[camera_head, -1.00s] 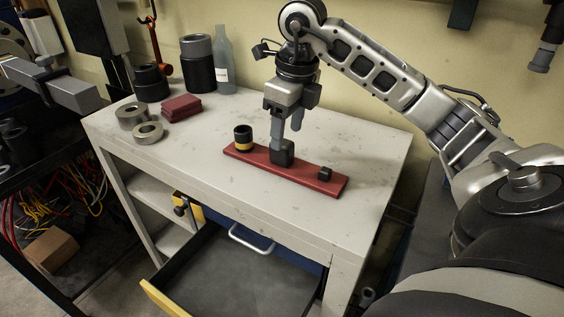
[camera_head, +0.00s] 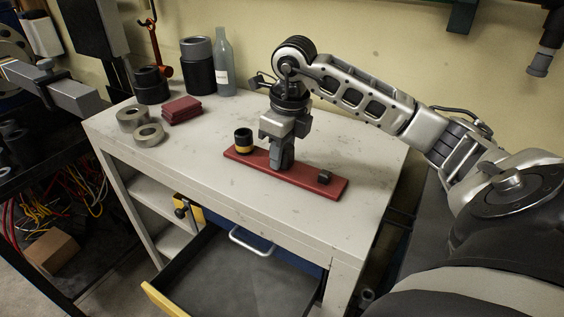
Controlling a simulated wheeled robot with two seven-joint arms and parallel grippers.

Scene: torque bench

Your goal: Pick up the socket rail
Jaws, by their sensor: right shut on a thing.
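The socket rail (camera_head: 312,181) is a long red bar lying on the bench top near its front edge. The rail appears to rest on the bench. My left gripper is not clearly in view.
The pale bench (camera_head: 215,194) has free room right of the rail. Grey rings (camera_head: 149,134), folded red cloths (camera_head: 182,109), dark cylinders (camera_head: 198,70) and a bottle (camera_head: 224,65) stand at the back left. An open drawer (camera_head: 235,270) juts out below the front edge.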

